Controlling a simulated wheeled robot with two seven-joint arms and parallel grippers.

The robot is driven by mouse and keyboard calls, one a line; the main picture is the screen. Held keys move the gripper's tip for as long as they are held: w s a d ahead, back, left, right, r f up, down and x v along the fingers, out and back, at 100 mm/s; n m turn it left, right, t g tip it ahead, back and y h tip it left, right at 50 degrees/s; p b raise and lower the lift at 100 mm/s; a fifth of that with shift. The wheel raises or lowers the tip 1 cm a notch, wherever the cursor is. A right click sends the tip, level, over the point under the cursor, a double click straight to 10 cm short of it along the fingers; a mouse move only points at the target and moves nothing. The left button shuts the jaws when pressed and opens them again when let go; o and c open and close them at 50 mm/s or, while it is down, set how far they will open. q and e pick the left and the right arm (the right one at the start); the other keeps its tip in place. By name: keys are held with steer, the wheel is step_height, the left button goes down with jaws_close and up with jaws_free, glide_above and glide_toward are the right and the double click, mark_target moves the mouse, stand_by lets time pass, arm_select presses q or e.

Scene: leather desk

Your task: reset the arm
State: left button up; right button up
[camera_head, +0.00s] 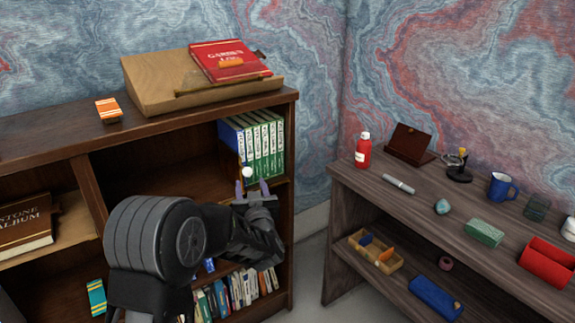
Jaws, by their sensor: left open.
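My left arm reaches up from the bottom of the view to the bookshelf (190,100). My left gripper (251,187) is open, its two fingers apart and pointing at the upper shelf. It is just below and in front of a row of green-and-white books (265,145) with a blue book (232,138) at their left end. A small white round thing (248,172) shows between the fingertips; I cannot tell whether it touches them. My right gripper is not in view.
A wooden lectern (150,85) with a red book (228,60) stands on the bookshelf. At right, a dark desk (400,215) holds a red bottle (363,150), a blue mug (502,187) and a red box (548,262). A floor gap separates bookshelf and desk.

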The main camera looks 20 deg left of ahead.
arm_select(q)
steer(key=shift+f, duration=0.1)
steer(key=s+d+f+m+g+h, duration=0.3)
steer(key=d+f+h, duration=0.4)
steer(key=d+f, duration=0.7)
steer(key=s+d+f+m+g+h, duration=0.1)
steer(key=s+d+f+g+h, duration=0.15)
steer(key=s+d+f, duration=0.5)
steer(key=s+d+f+g+h, duration=0.2)
steer(key=s+f+g, duration=0.1)
steer(key=s+f, duration=0.8)
steer(key=s+d+f+m+g+h, duration=0.1)
steer(key=s+d+f+g, duration=0.25)
steer(key=s, duration=0.55)
steer(key=s+d+f+g+h, duration=0.2)
steer(key=s+d+f, duration=0.15)
steer(key=s, duration=0.65)
step_height(320, 180, up, 11)
steer(key=p, duration=1.2)
steer(key=shift+a+r, duration=0.15)
steer(key=shift+a, duration=0.3)
steer(key=shift+y, duration=0.25)
